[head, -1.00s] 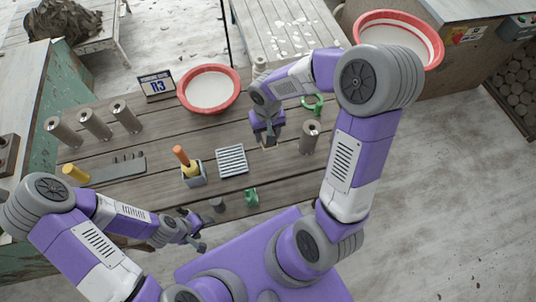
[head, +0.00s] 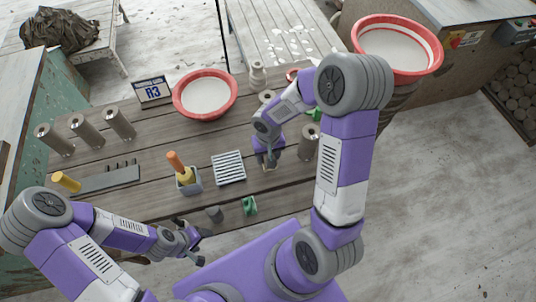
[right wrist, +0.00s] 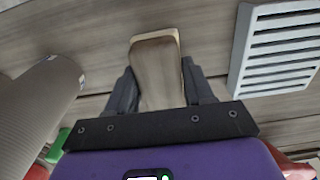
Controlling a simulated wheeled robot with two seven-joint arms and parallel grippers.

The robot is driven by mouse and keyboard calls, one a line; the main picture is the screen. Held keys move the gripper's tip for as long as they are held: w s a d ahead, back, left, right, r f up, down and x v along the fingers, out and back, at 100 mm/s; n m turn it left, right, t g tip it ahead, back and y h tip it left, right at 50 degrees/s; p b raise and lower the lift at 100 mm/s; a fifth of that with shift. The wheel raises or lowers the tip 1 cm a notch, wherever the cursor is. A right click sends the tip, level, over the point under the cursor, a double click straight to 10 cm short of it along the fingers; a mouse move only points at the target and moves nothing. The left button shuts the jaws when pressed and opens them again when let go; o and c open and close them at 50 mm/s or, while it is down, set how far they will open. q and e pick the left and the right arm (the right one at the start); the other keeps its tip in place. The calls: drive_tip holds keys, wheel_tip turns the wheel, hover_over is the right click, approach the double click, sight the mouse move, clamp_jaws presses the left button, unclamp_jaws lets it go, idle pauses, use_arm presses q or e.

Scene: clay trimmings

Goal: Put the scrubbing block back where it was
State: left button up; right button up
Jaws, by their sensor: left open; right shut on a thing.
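The scrubbing block (right wrist: 157,75) is a tan, wood-coloured block with a pale end, between the fingers of my right gripper (right wrist: 161,88) in the right wrist view. In the head view my right gripper (head: 269,160) points down over the table, right of the slatted grey rack (head: 228,168). Only a small bit of the block (head: 270,168) shows there. I cannot tell whether the block touches the table. My left gripper (head: 200,246) is open and empty at the near table edge, close to a small grey cylinder (head: 214,214).
A grey cylinder (head: 308,143) stands just right of my right gripper. A grey holder (head: 190,187) with an orange-handled tool and a green piece (head: 249,205) lie nearby. A red-rimmed basin (head: 205,97) stands behind. Bare planks lie between the rack and my right gripper.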

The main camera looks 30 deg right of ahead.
drive_tip(key=shift+f, duration=0.15)
drive_tip(key=o, duration=1.3)
drive_tip(key=shift+r, duration=0.25)
wheel_tip(320, 180, up, 12)
drive_tip(key=p, duration=0.3)
drive_tip(key=shift+s+f, duration=0.1)
